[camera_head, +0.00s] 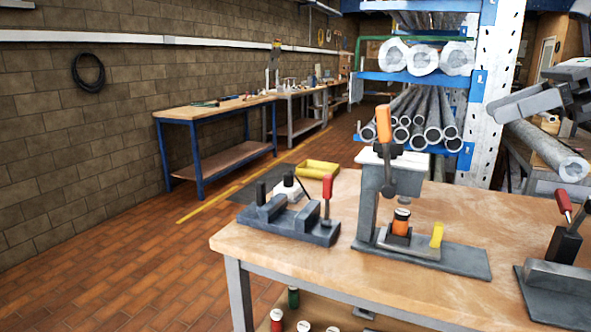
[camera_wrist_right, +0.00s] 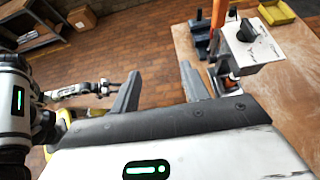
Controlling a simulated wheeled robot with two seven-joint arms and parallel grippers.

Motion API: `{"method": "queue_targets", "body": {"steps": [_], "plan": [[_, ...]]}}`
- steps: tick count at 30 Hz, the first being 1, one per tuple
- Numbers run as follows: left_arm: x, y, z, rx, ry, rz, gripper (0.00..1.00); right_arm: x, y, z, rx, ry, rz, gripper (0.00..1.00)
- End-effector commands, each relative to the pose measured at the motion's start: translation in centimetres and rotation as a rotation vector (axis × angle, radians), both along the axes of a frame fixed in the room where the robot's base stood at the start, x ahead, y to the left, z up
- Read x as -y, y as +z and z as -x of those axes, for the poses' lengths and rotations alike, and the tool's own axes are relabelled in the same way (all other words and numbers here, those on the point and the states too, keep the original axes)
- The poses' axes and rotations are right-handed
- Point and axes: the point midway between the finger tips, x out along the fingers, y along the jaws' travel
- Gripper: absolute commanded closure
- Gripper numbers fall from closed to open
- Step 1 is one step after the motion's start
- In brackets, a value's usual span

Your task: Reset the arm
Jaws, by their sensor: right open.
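My right gripper (camera_head: 525,101) is at the right edge of the head view, raised above the workbench, its fingers pointing left. In the right wrist view my right gripper (camera_wrist_right: 160,78) has its two fingers wide apart with only floor between them. A small grey gripper, apparently my left one (camera_wrist_right: 112,88), shows beyond it in the wrist view; its jaws are too small to read. My left gripper is not in the head view. The press fixture (camera_head: 378,190) with an orange handle stands on the bench, apart from my right gripper.
The wooden workbench (camera_head: 300,262) carries a clamp fixture with a red handle (camera_head: 290,219) at left and another (camera_head: 562,262) at right. An orange part (camera_head: 401,222) sits in the press. A rack of metal pipes (camera_head: 425,125) stands behind. Floor at left is clear.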

Motion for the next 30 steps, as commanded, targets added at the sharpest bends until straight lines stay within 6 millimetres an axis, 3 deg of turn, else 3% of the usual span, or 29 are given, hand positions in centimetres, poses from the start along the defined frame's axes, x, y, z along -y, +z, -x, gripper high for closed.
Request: {"method": "queue_targets", "body": {"steps": [5, 11, 17, 20, 23, 26, 30], "plan": [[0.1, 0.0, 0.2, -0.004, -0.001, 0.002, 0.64, -3.8, -2.7, -1.1, -0.063, 0.053, -0.130, 0.55], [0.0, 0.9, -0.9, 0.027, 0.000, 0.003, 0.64, -8.0, -5.6, -1.7, -0.161, 0.096, -0.321, 0.55], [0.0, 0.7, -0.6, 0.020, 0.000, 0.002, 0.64, -12.5, -9.5, -1.7, -0.339, 0.114, -0.610, 0.55], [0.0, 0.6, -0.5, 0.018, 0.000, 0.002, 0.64, -14.8, -12.2, -1.5, -0.498, 0.092, -0.835, 0.55], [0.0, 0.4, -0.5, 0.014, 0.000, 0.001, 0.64, -16.2, -15.6, -1.3, -0.715, 0.018, -1.118, 0.55], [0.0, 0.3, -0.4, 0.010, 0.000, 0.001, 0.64, -16.5, -19.8, -1.1, -0.953, -0.112, -1.402, 0.55], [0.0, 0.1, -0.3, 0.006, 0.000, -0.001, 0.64, -15.6, -27.8, 0.2, -1.301, -0.389, -1.774, 0.55]]}}
